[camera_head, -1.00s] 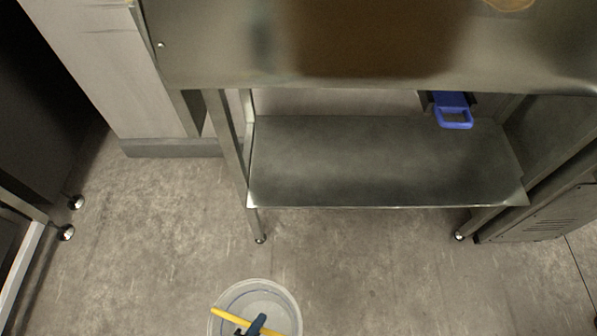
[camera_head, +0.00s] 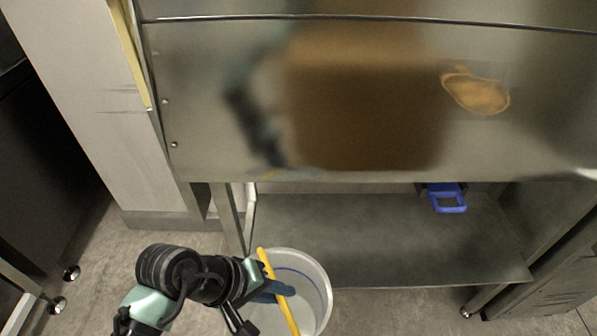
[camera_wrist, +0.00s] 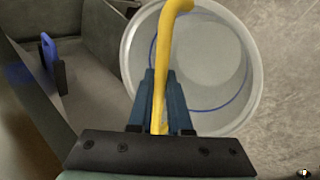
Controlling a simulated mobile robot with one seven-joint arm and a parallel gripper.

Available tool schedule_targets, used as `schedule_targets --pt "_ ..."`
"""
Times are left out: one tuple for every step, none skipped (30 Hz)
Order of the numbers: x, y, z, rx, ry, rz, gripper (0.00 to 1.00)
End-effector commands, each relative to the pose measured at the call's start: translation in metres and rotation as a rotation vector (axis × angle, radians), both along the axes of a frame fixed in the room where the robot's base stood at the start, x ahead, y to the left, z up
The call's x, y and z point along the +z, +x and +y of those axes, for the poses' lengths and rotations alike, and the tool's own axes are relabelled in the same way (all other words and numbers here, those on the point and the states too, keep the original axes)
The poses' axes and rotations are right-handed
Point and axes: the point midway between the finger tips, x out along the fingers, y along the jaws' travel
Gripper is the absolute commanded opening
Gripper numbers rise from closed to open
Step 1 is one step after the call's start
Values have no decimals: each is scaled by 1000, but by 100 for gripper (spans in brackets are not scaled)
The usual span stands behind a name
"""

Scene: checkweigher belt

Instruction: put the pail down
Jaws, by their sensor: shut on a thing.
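The pail is a whitish round bucket (camera_head: 318,290) with a blue line inside and a yellow handle (camera_head: 277,290). It is at the bottom middle of the head view, in front of the steel table's lower shelf. My gripper (camera_head: 272,292) is shut on the yellow handle above the pail's opening. In the wrist view the pail (camera_wrist: 222,122) hangs open towards the camera, and the handle (camera_wrist: 163,60) runs between my blue fingers (camera_wrist: 161,100). The inside that shows looks empty. I cannot tell how far the pail's bottom is from the floor.
A steel table (camera_head: 230,150) with an orange-brown stain (camera_head: 475,93) fills the upper view. Its lower shelf (camera_head: 400,245) is bare apart from a blue handled object (camera_head: 446,198) at its back right. Floor (camera_head: 390,312) shows before the shelf. A dark cabinet (camera_head: 45,150) stands left.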

Motion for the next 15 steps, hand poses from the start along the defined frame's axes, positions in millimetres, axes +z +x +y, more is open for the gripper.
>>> schedule_targets --pt "11 6 -9 -32 1 -3 0" --pt "15 8 -13 -47 2 -2 0" --pt "21 10 -18 -65 2 -2 0" --pt "25 12 -22 -76 1 -1 0" --pt "28 13 -25 -87 1 -1 0" --pt "32 15 -28 -98 1 0 0" --pt "34 16 -30 -105 2 0 0" --pt "36 16 -31 -111 2 0 0" --pt "36 17 -33 -119 1 0 0" --pt "35 16 -33 -128 2 1 0" --pt "31 15 -34 -137 1 3 0" --pt "24 12 -33 -153 2 5 0" --pt "16 10 -33 -168 2 7 0" --pt "8 7 -32 -184 2 9 0" --pt "-4 1 -32 -212 4 11 0"
